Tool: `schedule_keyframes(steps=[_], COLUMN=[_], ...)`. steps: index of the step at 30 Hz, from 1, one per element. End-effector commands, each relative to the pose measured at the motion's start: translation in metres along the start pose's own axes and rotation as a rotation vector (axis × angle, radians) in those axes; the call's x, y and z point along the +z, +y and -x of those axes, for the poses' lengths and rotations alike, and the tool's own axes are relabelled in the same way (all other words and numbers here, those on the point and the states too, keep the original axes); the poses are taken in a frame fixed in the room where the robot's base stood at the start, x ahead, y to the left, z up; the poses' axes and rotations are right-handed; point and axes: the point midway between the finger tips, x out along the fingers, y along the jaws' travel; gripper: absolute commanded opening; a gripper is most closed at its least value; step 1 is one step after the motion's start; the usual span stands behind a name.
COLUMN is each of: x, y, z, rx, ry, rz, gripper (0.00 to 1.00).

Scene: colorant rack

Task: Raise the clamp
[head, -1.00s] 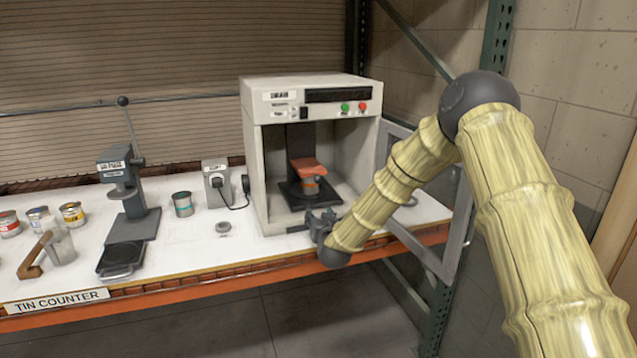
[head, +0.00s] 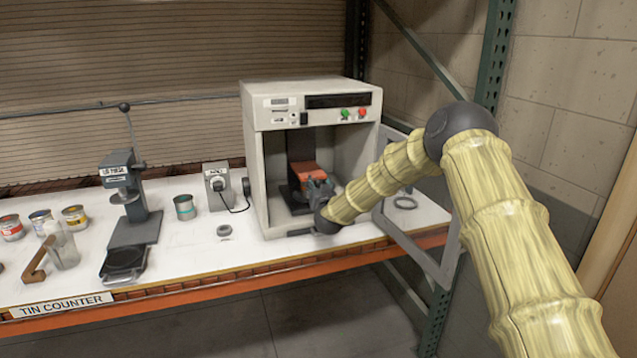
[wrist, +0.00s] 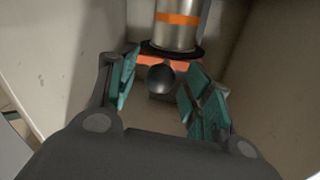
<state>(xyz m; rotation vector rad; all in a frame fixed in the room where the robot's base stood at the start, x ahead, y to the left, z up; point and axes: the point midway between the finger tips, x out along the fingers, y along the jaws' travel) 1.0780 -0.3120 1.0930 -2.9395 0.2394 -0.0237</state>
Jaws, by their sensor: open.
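The orange clamp plate (head: 303,171) sits inside the open white cabinet (head: 262,185), in front of a dark upright. In the wrist view the orange clamp (wrist: 183,65) carries a round dark knob (wrist: 161,78). A silver tin with an orange band (wrist: 177,18) is against the clamp in that view; in the head view my gripper hides it. My gripper (head: 318,184) reaches into the cabinet's front opening. Its teal-padded fingers (wrist: 160,95) are apart, one on each side of the knob, with visible gaps. It holds nothing.
The cabinet door (head: 428,240) stands open at the right, below and beside my arm. Cabinet walls lie close on both sides of my gripper. A grey press (head: 130,200), a small tin (head: 184,207) and a plug box (head: 217,186) stand left on the white counter (head: 190,250).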

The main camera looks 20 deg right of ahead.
Motion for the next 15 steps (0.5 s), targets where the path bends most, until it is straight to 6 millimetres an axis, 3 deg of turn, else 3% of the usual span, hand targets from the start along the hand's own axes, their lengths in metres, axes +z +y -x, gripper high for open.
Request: schedule_keyframes(steps=[6,15], x=[0.0,0.001], y=[-0.001,0.0], z=[-0.013,-0.015], rx=[-0.001,0.0], ry=[0.0,-0.001], rz=[0.0,0.0], gripper=[0.5,0.5])
